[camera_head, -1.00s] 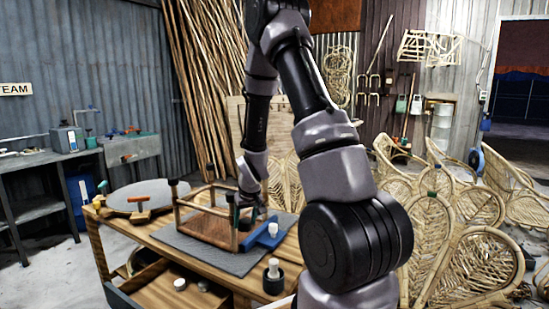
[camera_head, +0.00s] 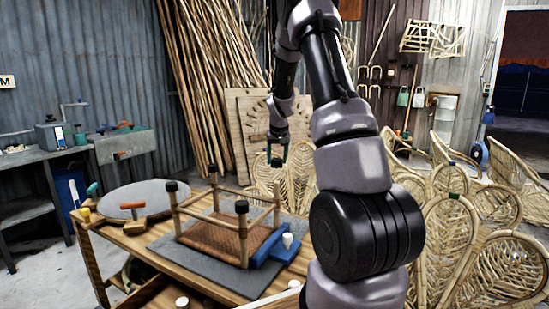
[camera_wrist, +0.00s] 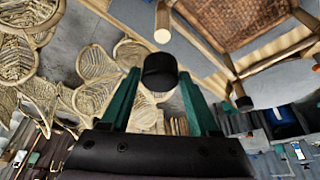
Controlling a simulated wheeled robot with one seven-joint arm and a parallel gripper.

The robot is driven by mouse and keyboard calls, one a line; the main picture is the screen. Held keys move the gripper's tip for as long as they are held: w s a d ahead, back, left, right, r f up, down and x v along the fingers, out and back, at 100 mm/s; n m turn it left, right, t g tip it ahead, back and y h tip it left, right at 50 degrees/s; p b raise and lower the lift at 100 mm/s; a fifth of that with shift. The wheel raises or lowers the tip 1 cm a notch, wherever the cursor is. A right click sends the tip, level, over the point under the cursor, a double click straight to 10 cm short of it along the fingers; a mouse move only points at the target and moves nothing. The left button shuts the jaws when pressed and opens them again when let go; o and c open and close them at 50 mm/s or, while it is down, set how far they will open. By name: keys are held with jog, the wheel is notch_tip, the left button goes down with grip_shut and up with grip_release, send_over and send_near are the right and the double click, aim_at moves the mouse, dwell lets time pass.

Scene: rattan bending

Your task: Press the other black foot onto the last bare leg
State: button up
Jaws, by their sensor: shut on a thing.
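The upturned rattan frame, with its woven brown seat (camera_head: 215,237) at the bottom, stands on a grey mat on the bench. Black feet cap three legs: at left (camera_head: 170,186), at the back (camera_head: 212,168) and at the front (camera_head: 241,206). The right leg (camera_head: 277,200) is bare; its pale end (camera_wrist: 162,36) shows in the wrist view. My gripper (camera_wrist: 160,75) is shut on a black foot (camera_wrist: 160,68), held between the teal fingers. In the head view, this foot (camera_head: 276,162) is just above the bare leg, apparently apart from it.
A blue clamp block (camera_head: 268,250) with a white knob sits against the frame's front right. A round grey plate (camera_head: 135,197) with an orange-handled tool lies on the bench's left. Several rattan chairs (camera_head: 470,225) stand at right; long poles lean behind.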

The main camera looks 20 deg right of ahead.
aim_at(277, 182)
jog(key=shift+f, duration=3)
jog(key=shift+s+f, duration=0.1)
jog(key=shift+f, duration=0.85)
jog(key=o, duration=1.4)
jog(key=v, duration=1.1)
jog(key=s+a+r+t+y, duration=0.1)
jog(key=s+a+r, duration=0.4)
jog(key=s+r, duration=0.25)
jog(key=s+a+r+t+y, duration=0.1)
jog(key=s+a+r, duration=0.4)
jog(key=s+r, duration=0.3)
jog(key=shift+m+t+y, duration=0.3)
jog(key=shift+m+y, duration=0.1)
jog(key=shift+y, duration=0.4)
jog(key=s+a+r, duration=0.1)
jog(key=s+a, duration=0.1)
jog(key=s, duration=0.3)
jog(key=s+a+r, duration=0.2)
jog(key=s, duration=0.4)
jog(key=s+a+r, duration=0.1)
jog(key=s+a, duration=0.1)
jog(key=s, duration=0.3)
jog(key=shift+s+a+r, duration=0.2)
jog(key=shift+s+a, duration=0.2)
